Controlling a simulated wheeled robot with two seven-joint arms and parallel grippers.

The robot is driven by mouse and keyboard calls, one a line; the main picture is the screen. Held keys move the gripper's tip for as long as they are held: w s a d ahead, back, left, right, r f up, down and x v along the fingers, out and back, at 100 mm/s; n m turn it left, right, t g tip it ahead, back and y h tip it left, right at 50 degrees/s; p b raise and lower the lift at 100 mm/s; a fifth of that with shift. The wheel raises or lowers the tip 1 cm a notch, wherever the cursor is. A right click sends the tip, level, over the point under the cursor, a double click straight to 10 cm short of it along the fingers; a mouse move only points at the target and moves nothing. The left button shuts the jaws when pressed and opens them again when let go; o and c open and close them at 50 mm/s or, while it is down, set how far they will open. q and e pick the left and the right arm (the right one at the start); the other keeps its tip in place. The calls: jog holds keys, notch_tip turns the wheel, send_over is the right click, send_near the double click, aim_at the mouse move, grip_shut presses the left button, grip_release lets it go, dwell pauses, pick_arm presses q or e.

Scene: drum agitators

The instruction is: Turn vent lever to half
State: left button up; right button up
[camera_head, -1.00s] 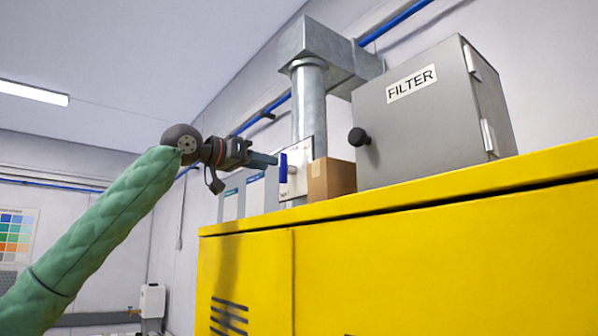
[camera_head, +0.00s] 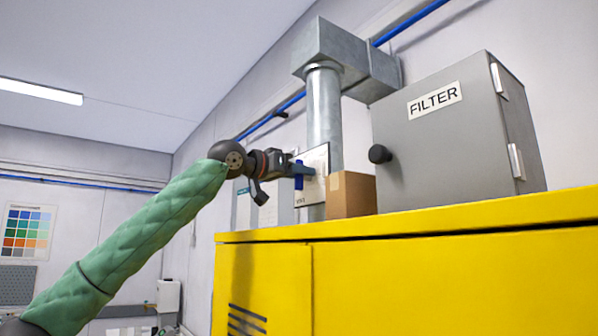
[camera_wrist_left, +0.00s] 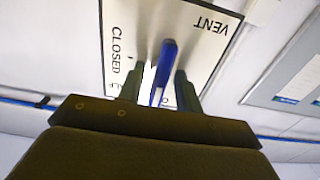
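The vent plate (camera_head: 316,160) is a white panel behind the yellow cabinet's top, in front of the metal duct. In the left wrist view the plate (camera_wrist_left: 208,45) reads VENT and CLOSED, with another label partly covered. The blue vent lever (camera_head: 298,181) stands out from it; it also shows in the left wrist view (camera_wrist_left: 164,68). My left gripper (camera_head: 304,170) is at the lever. Its fingers (camera_wrist_left: 157,92) stand on either side of the lever, with a visible gap on the left side. I cannot tell the lever's exact setting. My right gripper is out of view.
A cardboard box (camera_head: 351,194) stands on the yellow cabinet (camera_head: 400,280), close to the right of the plate. The grey FILTER housing (camera_head: 440,135) with a black knob stands further right. The galvanized duct (camera_head: 324,110) rises behind the box.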

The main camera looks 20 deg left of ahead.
pick_arm(q)
jog(key=shift+s, duration=0.15)
grip_shut()
